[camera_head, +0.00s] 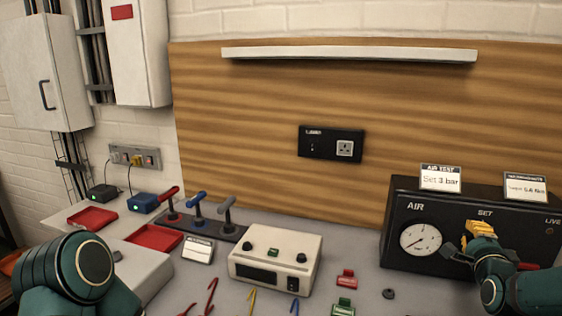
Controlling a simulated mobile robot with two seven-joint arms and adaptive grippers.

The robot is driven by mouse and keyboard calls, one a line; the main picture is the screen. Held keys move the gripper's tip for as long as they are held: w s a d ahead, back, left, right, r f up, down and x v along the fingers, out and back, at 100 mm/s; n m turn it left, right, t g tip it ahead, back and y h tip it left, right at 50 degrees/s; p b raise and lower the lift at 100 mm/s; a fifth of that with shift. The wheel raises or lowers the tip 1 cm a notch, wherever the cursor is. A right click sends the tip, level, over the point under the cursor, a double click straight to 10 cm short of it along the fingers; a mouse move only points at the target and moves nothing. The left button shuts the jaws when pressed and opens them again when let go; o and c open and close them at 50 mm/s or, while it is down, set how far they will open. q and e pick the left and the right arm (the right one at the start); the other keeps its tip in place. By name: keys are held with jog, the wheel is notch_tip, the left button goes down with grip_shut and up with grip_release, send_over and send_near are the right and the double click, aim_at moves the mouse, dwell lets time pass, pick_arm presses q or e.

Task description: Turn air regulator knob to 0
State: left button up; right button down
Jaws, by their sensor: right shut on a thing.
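The black air test box (398,262) stands at the right of the bench. Its round white gauge (420,240) has a dark needle that seems to point to the lower left; its numbers are too small to read. The SET label is right of the gauge, with a yellow part (480,229) below it that looks like the regulator knob. My right gripper (468,246) is at the box front, shut on the knob and covering much of it. The fingertips are hard to make out. Only part of my left arm shows at the lower left; its gripper is out of view.
Two cards stand on the box: "Set 3 bar" (441,178) and another (526,187). A cream instrument (275,258) stands left of the box, with small red and green blocks between.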

jog(key=shift+w+d, duration=0.1)
jog(key=shift+d, duration=0.1)
dwell(0.3)
notch_tip(320, 180, down, 3)
jog(key=shift+d+r, duration=0.1)
jog(key=shift+r, duration=0.1)
dwell(0.5)
jog(key=shift+d, duration=0.1)
jog(key=shift+r+h, duration=0.1)
jog(key=shift+h, duration=0.2)
jog(key=shift+a, duration=0.2)
jog(key=shift+a+f+v, duration=0.1)
jog(key=shift+a+v, duration=0.05)
jog(key=shift+v, duration=1.3)
jog(key=shift+a+f+v, duration=0.1)
jog(key=shift+v, duration=1.4)
